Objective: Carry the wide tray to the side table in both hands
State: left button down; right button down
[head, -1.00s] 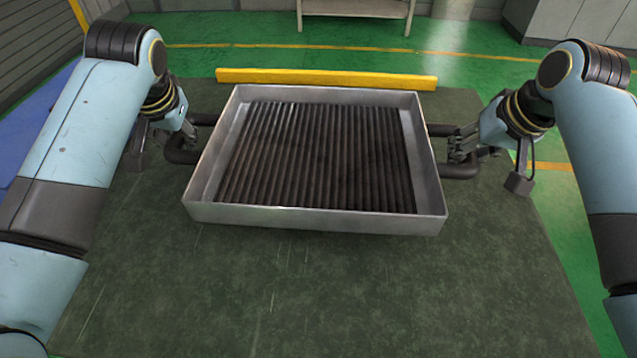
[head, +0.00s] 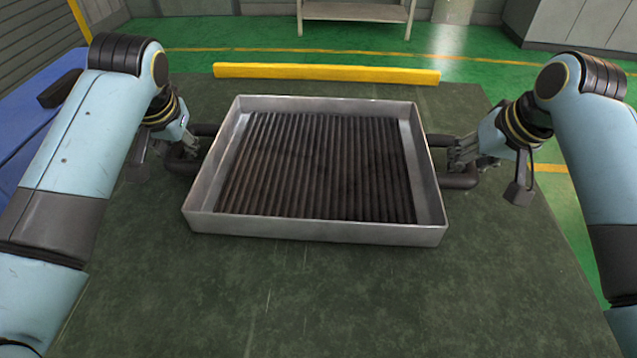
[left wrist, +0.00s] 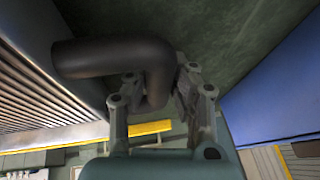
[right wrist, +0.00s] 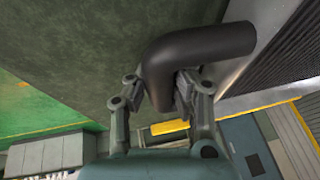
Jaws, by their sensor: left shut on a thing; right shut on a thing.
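The wide tray (head: 315,233) is a shallow grey metal pan with a row of dark ribbed rods (head: 315,165) inside. It looks level over the green-grey work surface; I cannot tell whether it touches it. My left gripper (head: 188,146) is shut on the tray's dark left handle, a bent bar that shows in the left wrist view (left wrist: 115,58). My right gripper (head: 460,154) is shut on the dark right handle, also in the right wrist view (right wrist: 200,48). The fingers hide part of each handle. I cannot tell which thing is the side table.
A yellow bar (head: 325,74) lies along the far edge of the work surface (head: 330,300). Beyond the green floor stands a pale table (head: 355,12). A blue surface (head: 40,100) lies at the far left. The surface in front of the tray is clear.

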pick_arm(q)
jog(key=shift+w+f+b, duration=0.1)
jog(key=shift+f+b, duration=0.35)
jog(key=shift+f, duration=0.05)
pick_arm(e)
jog(key=shift+w+f, duration=0.15)
jog(key=shift+f, duration=0.3)
pick_arm(q)
jog(key=c, duration=1.2)
grip_release()
jog(key=shift+s+r, duration=0.1)
jog(key=shift+s, duration=0.15)
pick_arm(e)
jog(key=c, duration=1.2)
grip_release()
jog(key=shift+s+r, duration=0.1)
jog(key=shift+s, duration=0.15)
pick_arm(q)
jog(key=shift+o, duration=0.2)
jog(key=shift+w, duration=0.1)
pick_arm(e)
jog(key=shift+r, duration=0.15)
pick_arm(q)
jog(key=v, duration=1.2)
pick_arm(e)
jog(key=v, duration=1.1)
jog(key=shift+s+r, duration=0.15)
jog(key=shift+r, duration=0.15)
jog(key=shift+d, duration=0.1)
